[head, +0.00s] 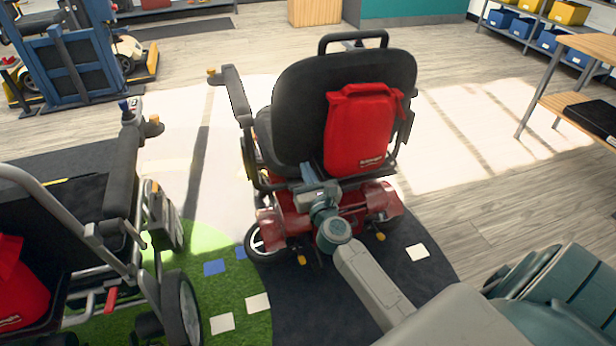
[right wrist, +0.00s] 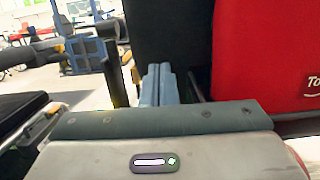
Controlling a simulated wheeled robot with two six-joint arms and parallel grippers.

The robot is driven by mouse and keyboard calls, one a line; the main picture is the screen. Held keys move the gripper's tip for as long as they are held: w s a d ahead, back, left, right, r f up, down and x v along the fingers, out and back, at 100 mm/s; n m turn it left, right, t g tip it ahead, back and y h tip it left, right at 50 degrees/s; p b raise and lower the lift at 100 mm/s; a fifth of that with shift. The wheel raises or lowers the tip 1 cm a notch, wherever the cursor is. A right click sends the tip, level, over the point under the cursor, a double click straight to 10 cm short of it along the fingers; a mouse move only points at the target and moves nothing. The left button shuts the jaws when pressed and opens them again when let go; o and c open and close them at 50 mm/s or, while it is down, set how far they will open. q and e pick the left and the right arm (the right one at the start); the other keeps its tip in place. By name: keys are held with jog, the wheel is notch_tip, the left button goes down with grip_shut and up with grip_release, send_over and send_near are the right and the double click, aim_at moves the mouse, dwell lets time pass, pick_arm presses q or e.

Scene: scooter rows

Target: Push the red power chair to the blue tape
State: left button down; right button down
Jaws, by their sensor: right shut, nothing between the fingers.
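The red power chair (head: 328,130) stands upright in the middle of the head view, its black backrest toward me, with a red bag (head: 362,128) hung on it. The bag also fills the right of the right wrist view (right wrist: 265,60). Blue tape squares (head: 214,267) lie on the floor left of the chair's near left wheel. My right gripper (head: 307,172) is shut and empty, at the lower part of the chair's back, left of the bag. In the wrist view its fingers (right wrist: 156,84) point at the dark backrest; whether they touch it I cannot tell. My left gripper is not in view.
A second chair with silver tubes (head: 150,265) stands close on the left. White tape squares (head: 418,251) lie on the dark and green mats. A blue frame (head: 75,65) stands far left, a wooden bench (head: 575,103) at the right. The floor beyond the chair is mostly clear.

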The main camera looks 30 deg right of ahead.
aim_at(294, 140)
jog(key=x, duration=0.9)
jog(key=shift+w+d, duration=0.1)
